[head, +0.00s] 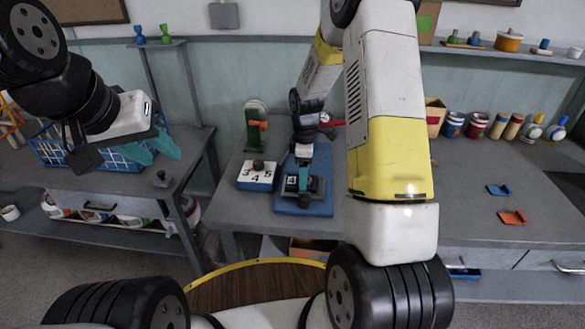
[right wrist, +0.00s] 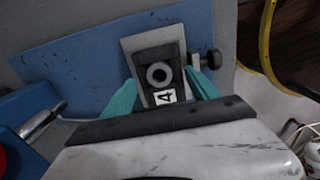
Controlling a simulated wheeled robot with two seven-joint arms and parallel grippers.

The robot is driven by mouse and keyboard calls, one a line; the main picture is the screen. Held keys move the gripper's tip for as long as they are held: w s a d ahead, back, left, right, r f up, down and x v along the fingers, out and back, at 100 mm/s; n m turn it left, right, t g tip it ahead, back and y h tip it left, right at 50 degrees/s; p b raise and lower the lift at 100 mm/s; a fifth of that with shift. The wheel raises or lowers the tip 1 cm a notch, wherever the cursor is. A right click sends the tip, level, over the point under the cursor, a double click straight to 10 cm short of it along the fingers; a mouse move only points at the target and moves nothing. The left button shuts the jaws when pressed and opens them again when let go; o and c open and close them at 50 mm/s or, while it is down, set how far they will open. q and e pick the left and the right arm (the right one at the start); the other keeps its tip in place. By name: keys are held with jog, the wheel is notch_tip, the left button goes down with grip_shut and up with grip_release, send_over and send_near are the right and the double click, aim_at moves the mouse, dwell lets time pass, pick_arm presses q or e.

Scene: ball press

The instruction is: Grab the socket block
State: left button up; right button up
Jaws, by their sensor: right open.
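The socket block (right wrist: 158,72) is dark, with a round ringed hole and a white "4" label. It sits in a light grey holder (right wrist: 133,44) with a black side knob, on a blue mat (right wrist: 75,50). In the head view the block (head: 291,183) is partly hidden by my right gripper (head: 304,180). In the right wrist view the teal fingers of my right gripper (right wrist: 163,92) are open, one on each side of the block's near end; contact is unclear.
A white block marked 3, 4, 5 (head: 256,183) with a dark ball on top stands left of the mat. A green press-like device (head: 255,127) is behind it. Orange (head: 512,217) and blue (head: 498,189) trays lie at the right. Several cans line the back.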

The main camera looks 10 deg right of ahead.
jog(key=shift+f, duration=0.6)
jog(key=c, duration=1)
jog(key=shift+c, duration=0.4)
jog(key=shift+r, duration=0.2)
